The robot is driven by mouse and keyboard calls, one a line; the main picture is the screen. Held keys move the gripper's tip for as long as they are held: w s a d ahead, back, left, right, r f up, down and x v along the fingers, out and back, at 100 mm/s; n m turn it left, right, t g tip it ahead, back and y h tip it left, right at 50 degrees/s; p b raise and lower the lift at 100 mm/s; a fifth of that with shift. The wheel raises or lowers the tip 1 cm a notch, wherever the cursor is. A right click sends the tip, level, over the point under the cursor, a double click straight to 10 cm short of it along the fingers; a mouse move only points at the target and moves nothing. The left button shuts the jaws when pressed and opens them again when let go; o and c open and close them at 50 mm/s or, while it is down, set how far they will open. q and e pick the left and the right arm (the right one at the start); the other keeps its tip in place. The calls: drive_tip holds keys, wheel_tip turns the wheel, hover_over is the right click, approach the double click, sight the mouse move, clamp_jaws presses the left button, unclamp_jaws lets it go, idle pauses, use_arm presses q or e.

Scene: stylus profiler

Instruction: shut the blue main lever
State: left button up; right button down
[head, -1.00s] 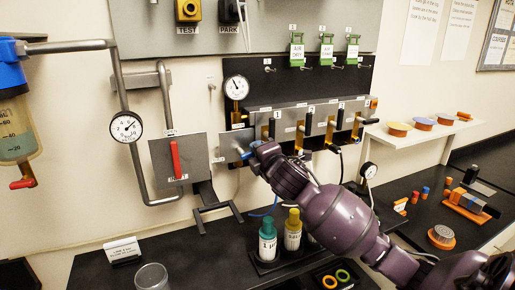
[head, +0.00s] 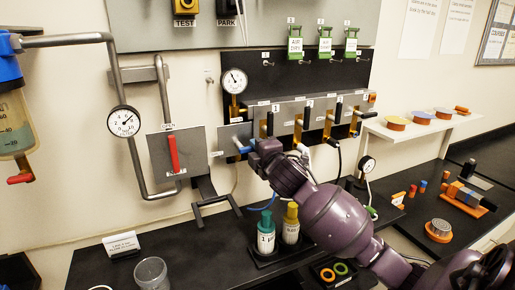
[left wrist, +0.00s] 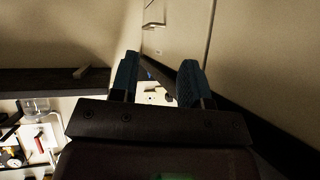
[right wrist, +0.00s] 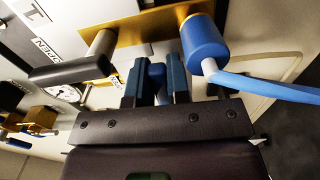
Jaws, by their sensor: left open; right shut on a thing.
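The blue main lever (head: 245,149) sits on the small grey plate at the left end of the manifold. In the head view, part of it shows just left of my right gripper (head: 254,150), which covers the rest. In the right wrist view, the fingers of my right gripper (right wrist: 157,82) are closed around the blue lever (right wrist: 157,72), seen nearly end-on. The lever's exact angle is hard to tell. My left gripper (left wrist: 157,80) is open and empty, facing a pale wall; it does not show in the head view.
Black levers (head: 270,123) stand along the manifold to the right. A blue fitting with a blue hose (right wrist: 205,45) is close beside my right fingers. A red lever (head: 174,153) is on a panel to the left. Capped bottles (head: 266,235) stand below on the dark bench.

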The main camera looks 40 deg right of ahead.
drive_tip(key=c, duration=1.1)
unclamp_jaws()
drive_tip(key=shift+s, duration=0.1)
use_arm(q)
drive_tip(key=shift+w+d+f+b, duration=0.1)
drive_tip(key=shift+w+f+b, duration=0.2)
drive_tip(key=shift+b, duration=0.5)
use_arm(e)
drive_tip(key=v, duration=1)
drive_tip(key=shift+s+a, duration=0.2)
drive_tip(key=shift+s, duration=0.05)
use_arm(q)
drive_tip(key=shift+f, duration=0.1)
